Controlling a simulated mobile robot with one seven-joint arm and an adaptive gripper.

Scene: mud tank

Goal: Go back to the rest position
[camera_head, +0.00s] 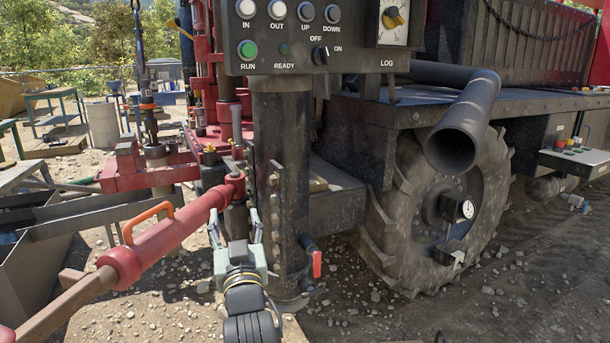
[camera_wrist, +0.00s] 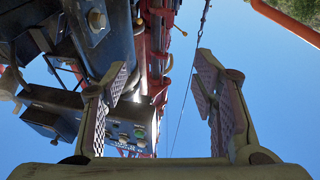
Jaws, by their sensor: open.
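My gripper (camera_head: 236,232) is low in the head view, pointing upward in front of the dark post (camera_head: 281,180). Its fingers are spread apart with nothing between them. In the wrist view my gripper (camera_wrist: 162,100) also shows open, with blue sky and part of the rig between its textured finger pads. The control panel (camera_head: 310,38) with several buttons and a switch is above, on the post. The panel also shows in the wrist view (camera_wrist: 130,135), between the fingers toward the left.
A red cylinder with an orange handle (camera_head: 160,240) lies close at the left of my gripper. A red-handled valve (camera_head: 316,264) is to the right on the post. A big wheel (camera_head: 445,215) and a dark pipe (camera_head: 463,120) stand farther right. Gravel ground (camera_head: 390,325) is open at the front right.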

